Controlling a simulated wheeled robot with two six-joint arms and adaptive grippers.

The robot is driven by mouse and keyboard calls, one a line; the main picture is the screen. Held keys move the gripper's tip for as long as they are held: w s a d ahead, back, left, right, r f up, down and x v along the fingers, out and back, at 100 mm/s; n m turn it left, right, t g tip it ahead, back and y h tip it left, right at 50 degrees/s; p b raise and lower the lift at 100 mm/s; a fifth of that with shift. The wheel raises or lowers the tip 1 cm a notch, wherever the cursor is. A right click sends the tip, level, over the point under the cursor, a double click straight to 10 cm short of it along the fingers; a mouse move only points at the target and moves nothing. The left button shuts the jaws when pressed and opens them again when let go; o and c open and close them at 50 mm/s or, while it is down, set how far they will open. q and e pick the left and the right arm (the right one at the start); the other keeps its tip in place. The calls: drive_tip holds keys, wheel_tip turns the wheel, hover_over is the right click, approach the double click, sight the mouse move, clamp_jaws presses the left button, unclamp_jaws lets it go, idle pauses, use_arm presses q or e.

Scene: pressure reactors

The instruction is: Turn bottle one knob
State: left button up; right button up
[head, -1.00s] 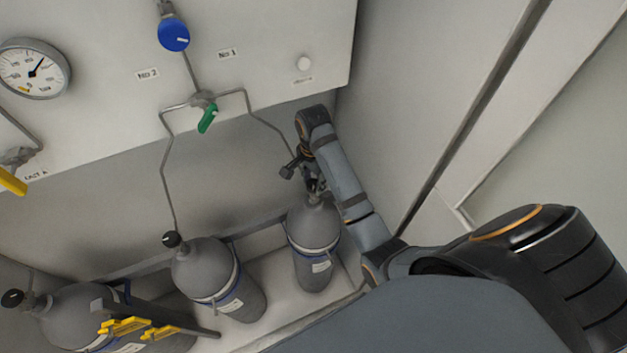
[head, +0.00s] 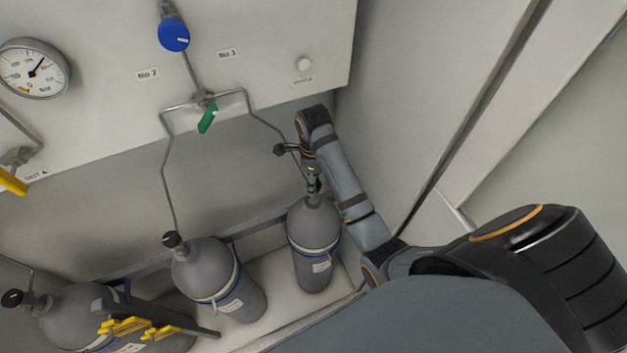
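The gas bottle below the "NO 1" label, which I take as bottle one (head: 314,236), stands upright at the right end of the row in the head view. My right arm reaches in from the right, and its wrist is beside and above the bottle's neck. My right gripper (head: 292,153) is small and partly hidden by its own wrist, close to the bottle top. A dark part sticks out to the left there. I cannot tell if it is a finger or the knob, nor whether the fingers hold the knob. My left gripper is out of view.
Two more grey bottles stand to the left, the middle one (head: 205,273) and the far-left one (head: 72,312), by a dark bar with yellow parts (head: 125,326). The panel above carries a blue knob (head: 174,36), green handle (head: 208,118) and gauge (head: 33,69). A wall is close right.

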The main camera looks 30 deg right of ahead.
drive_tip(key=shift+m, duration=1)
drive_tip(key=o, duration=1.2)
drive_tip(key=shift+c, duration=0.2)
